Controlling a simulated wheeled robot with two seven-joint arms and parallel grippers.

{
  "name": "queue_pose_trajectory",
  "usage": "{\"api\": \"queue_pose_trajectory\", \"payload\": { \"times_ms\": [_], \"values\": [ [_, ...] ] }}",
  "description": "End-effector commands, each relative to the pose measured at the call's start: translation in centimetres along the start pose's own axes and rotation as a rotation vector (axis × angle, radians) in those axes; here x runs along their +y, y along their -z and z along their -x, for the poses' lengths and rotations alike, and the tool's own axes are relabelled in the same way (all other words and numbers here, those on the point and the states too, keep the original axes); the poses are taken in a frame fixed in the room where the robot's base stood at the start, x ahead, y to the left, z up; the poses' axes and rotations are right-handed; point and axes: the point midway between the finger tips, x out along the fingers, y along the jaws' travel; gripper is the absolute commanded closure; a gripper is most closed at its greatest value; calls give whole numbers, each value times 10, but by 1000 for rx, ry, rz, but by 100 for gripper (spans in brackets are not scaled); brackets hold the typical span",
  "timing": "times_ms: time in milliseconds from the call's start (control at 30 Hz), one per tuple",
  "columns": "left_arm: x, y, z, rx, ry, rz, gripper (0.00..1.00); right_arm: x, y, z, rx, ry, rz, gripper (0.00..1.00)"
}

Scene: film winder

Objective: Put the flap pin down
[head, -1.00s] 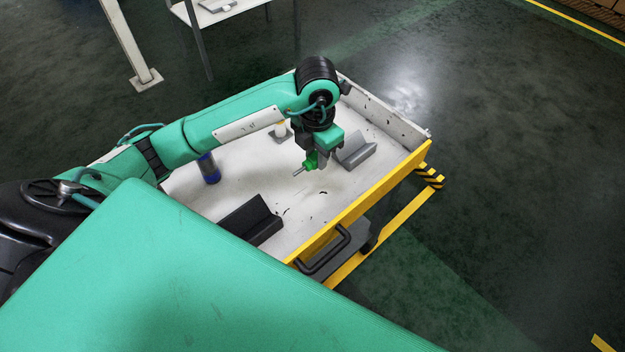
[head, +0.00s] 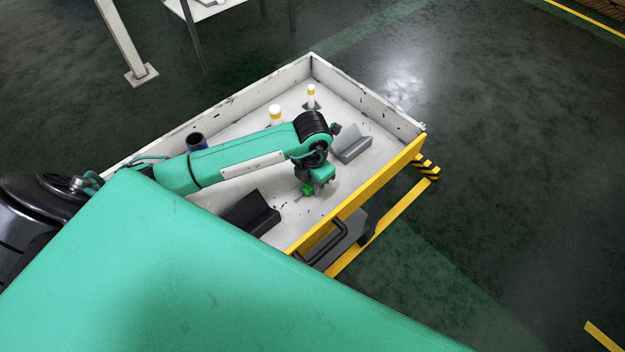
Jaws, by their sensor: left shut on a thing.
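The flap pin (head: 307,189) shows as a green grip with a short thin metal tip pointing down-left. My left gripper (head: 312,183) is shut on its green part. Gripper and pin are low over the white floor of the cart tray (head: 304,219), between a grey angled block and a black angled block. I cannot tell whether the pin touches the tray. The fingers are mostly hidden by the wrist. My right gripper is not in view.
The grey angled block (head: 354,146) lies right of the gripper, the black angled block (head: 262,216) to its left. Two white-and-yellow posts (head: 311,93) (head: 275,113) and a dark blue cylinder (head: 196,141) stand behind my arm. The tray has raised white walls and a yellow front edge (head: 372,190).

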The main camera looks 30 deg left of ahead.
Motion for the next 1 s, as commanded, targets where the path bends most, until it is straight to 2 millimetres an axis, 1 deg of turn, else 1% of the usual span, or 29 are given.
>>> {"api": "queue_pose_trajectory", "payload": {
  "times_ms": [233, 267, 333, 367, 633, 733, 767, 867, 900, 1000],
  "values": [
    [0, 0, -4, 0, -1, 1, 100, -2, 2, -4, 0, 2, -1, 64],
    [0, 0, -3, 0, -1, 1, 67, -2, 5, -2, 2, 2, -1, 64],
    [0, 0, -3, 0, 0, 1, 54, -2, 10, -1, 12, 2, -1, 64],
    [0, 0, -3, 0, 0, 1, 51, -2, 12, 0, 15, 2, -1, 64],
    [0, 0, -2, 0, 0, 1, 51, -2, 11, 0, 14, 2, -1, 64],
    [0, 0, 3, 0, 1, 0, 51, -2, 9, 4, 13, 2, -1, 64],
    [0, -1, 5, -3, 0, 0, 51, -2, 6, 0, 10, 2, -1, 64],
    [1, -1, 21, -4, -1, -1, 51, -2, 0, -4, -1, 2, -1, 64],
    [0, -1, 30, -5, -2, -2, 51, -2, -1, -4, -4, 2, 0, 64],
    [0, -1, 52, -6, -2, -2, 51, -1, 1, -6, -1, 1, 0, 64]
  ]
}}
